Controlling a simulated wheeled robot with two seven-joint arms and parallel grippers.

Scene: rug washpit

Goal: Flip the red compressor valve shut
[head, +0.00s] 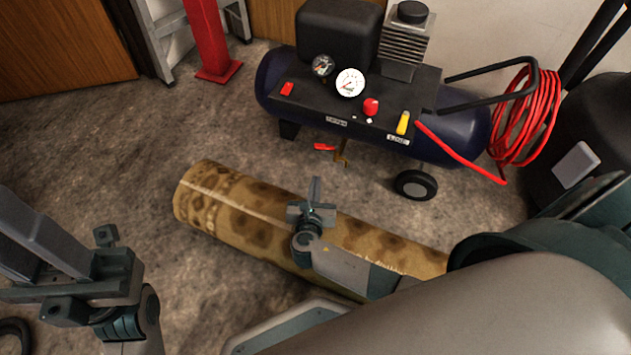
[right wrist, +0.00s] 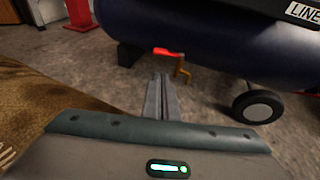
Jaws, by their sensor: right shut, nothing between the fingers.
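The compressor valve has a small red lever (head: 325,147) on a brass body (head: 342,156), low under the front of the dark blue compressor tank (head: 270,85). The lever sticks out roughly level to the left of the body. In the right wrist view the red lever (right wrist: 167,52) and brass body (right wrist: 183,73) show beyond the fingertips. My right gripper (head: 315,184) is shut and empty, over the rolled rug, apart from the valve and on its near side. Its fingers (right wrist: 161,80) point toward the valve. My left gripper (head: 85,270) is at the lower left, away from the valve; its finger gap is unclear.
A rolled tan rug (head: 225,205) lies between me and the compressor. The compressor's wheel (head: 416,185) stands right of the valve. A red hose (head: 460,152) hangs at the right. A red post (head: 207,35) stands at the back left. Floor around the valve looks clear.

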